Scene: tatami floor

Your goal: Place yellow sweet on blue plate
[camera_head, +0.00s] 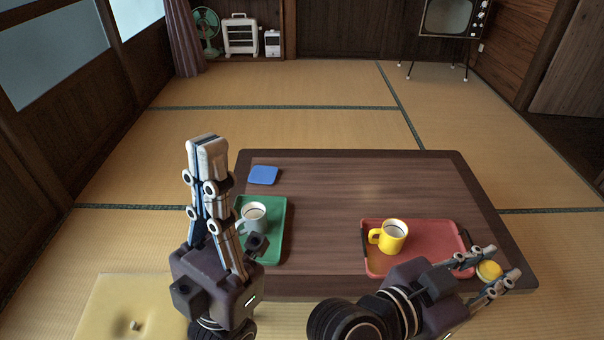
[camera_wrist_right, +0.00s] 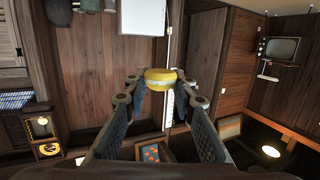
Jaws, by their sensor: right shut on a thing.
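The yellow sweet (camera_head: 489,270) is a round yellow piece with a pale middle band. My right gripper (camera_head: 503,262) is shut on it at the table's front right corner, beside the red tray. In the right wrist view the sweet (camera_wrist_right: 160,77) sits between the two fingertips (camera_wrist_right: 161,87). The blue plate (camera_head: 263,175) is a small flat square at the table's back left, and its top is bare. My left gripper (camera_head: 208,145) points upward at the table's left edge, its fingertips together and nothing seen between them.
A green tray (camera_head: 273,250) with a grey mug (camera_head: 253,217) lies at the table's left. A red tray (camera_head: 375,262) with a yellow mug (camera_head: 391,237) lies at the right. The middle of the wooden table (camera_head: 340,195) is clear. A yellow cushion (camera_head: 125,300) lies on the floor.

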